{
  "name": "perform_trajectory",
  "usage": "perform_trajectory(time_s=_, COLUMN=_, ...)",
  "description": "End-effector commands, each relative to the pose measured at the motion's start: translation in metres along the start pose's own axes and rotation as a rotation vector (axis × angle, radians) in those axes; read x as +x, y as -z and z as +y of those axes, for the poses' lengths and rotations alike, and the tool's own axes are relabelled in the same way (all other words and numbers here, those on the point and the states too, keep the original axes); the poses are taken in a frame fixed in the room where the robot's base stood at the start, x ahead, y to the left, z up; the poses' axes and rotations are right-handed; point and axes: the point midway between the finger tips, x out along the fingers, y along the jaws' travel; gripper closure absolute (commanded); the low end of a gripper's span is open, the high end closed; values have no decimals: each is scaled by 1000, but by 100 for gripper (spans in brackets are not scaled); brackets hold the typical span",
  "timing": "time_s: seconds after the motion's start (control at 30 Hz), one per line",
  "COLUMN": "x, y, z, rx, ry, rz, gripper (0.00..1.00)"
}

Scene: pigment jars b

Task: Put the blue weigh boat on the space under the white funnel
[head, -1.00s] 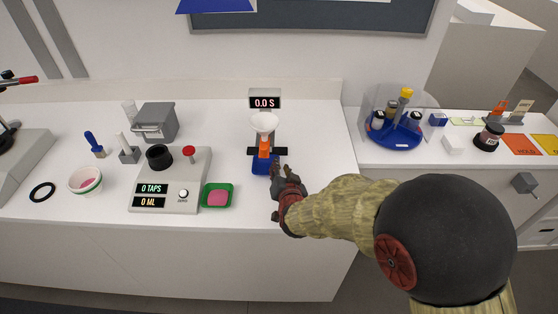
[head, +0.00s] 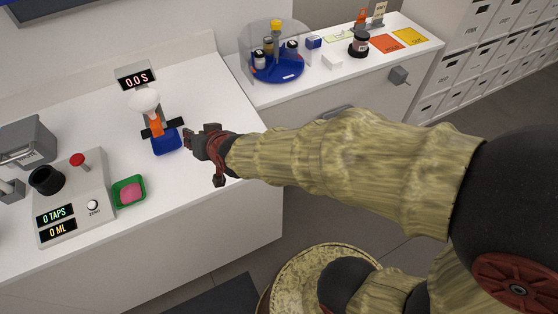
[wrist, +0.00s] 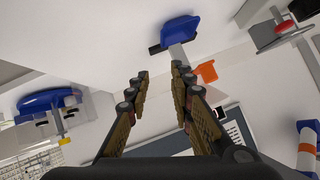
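The blue weigh boat (head: 166,143) sits on the white counter at the foot of the funnel stand, just below the orange part (head: 156,127). The white funnel (head: 144,103) is above it. Whether the boat is centred under the funnel I cannot tell. In the wrist view the blue boat (wrist: 181,29) is at the top, beyond my fingertips. My gripper (head: 190,141) is just right of the boat, apart from it. In the wrist view my gripper (wrist: 160,80) is open, with nothing between its fingers.
A timer display (head: 136,79) reads 0.0 S behind the funnel. A blue carousel (head: 277,69) of jars stands at the back right. The counter right of the stand is clear.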

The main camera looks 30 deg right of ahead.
Motion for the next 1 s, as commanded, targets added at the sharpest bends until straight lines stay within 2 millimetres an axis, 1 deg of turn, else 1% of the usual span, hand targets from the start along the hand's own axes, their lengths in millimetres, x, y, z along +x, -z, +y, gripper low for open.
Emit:
perform_trajectory(time_s=0.03, x=-24, y=10, z=6, rx=-20, ry=-10, rz=-30, gripper=77)
perform_trajectory(time_s=0.07, x=-38, y=11, z=11, rx=-38, ry=-20, rz=-59, gripper=77)
perform_trajectory(time_s=0.1, x=-57, y=12, z=17, rx=-63, ry=-32, rz=-96, gripper=77)
perform_trajectory(time_s=0.17, x=-87, y=10, z=28, rx=-99, ry=-57, rz=-153, gripper=77)
perform_trajectory(time_s=0.2, x=-108, y=9, z=36, rx=-121, ry=-75, rz=-189, gripper=77)
perform_trajectory(time_s=0.27, x=-139, y=2, z=50, rx=-154, ry=-106, rz=-245, gripper=77)
perform_trajectory(time_s=0.3, x=-159, y=-2, z=58, rx=-171, ry=-127, rz=-277, gripper=77)
perform_trajectory(time_s=0.4, x=-203, y=-16, z=78, rx=-207, ry=-178, rz=-354, gripper=77)
perform_trajectory(time_s=0.5, x=-235, y=-28, z=91, rx=-228, ry=-218, rz=-411, gripper=77)
perform_trajectory(time_s=0.6, x=-252, y=-36, z=98, rx=-238, ry=-240, rz=-444, gripper=77)
perform_trajectory(time_s=0.67, x=-257, y=-39, z=101, rx=-240, ry=-247, rz=-455, gripper=77)
perform_trajectory(time_s=1.0, x=-258, y=-39, z=101, rx=-241, ry=-248, rz=-460, gripper=77)
